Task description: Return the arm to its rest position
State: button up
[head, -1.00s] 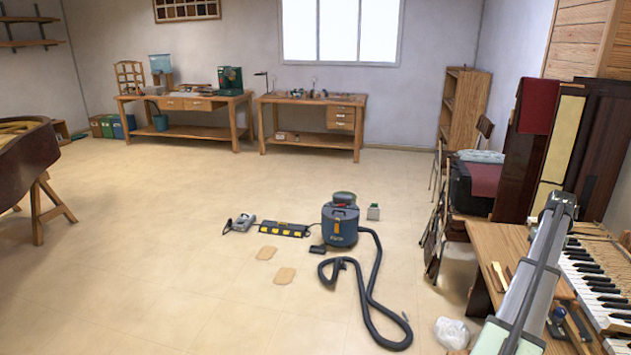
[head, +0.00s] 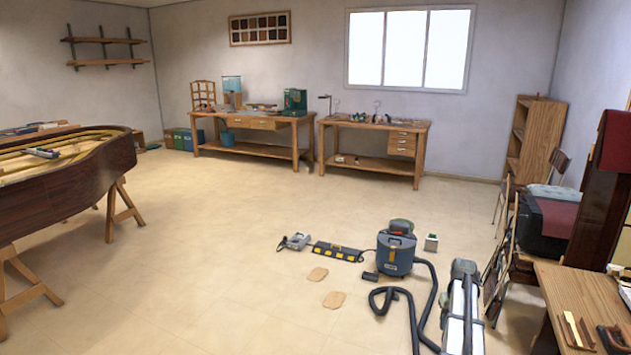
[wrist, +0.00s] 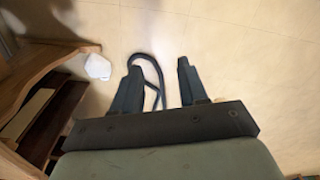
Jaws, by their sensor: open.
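My gripper (wrist: 157,84) is open and empty in the wrist view, its two dark fingers apart over the pale floor. The floor (wrist: 250,60) shows between and beyond the fingers, with a dark hose (wrist: 150,62) partly behind the left finger. In the head view a grey and white link of my arm stands at the lower right, in front of the vacuum hose. My gripper itself does not show in the head view.
A wooden bench (head: 565,290) stands at the right edge, and its woodwork (wrist: 30,75) is close at left in the wrist view. A blue vacuum (head: 396,254) with its hose (head: 413,300) is on the floor. A piano body (head: 80,175) rests on trestles at left.

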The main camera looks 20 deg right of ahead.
jog(key=w+a+f+n, duration=0.1)
jog(key=w+a+f, duration=0.15)
jog(key=a, duration=0.65)
jog(key=w+a+f+n, duration=0.1)
jog(key=a+f, duration=0.2)
jog(key=a, duration=0.6)
jog(key=w+a+f+n, duration=0.1)
jog(key=w+a+f, duration=0.1)
jog(key=a, duration=0.7)
jog(key=s+a+f+n, duration=0.1)
jog(key=s+a+f, duration=0.25)
jog(key=a, duration=0.85)
jog(key=s+a+f+n, duration=0.15)
jog(key=s+a, duration=0.25)
jog(key=a, duration=0.9)
jog(key=s+f+g, duration=0.3)
jog(key=s+f, duration=0.7)
jog(key=s, duration=0.5)
jog(key=s+f+g, duration=0.3)
jog(key=s+f, duration=0.8)
jog(key=s, duration=0.4)
jog(key=shift+a+g, duration=0.2)
jog(key=shift+g, duration=0.2)
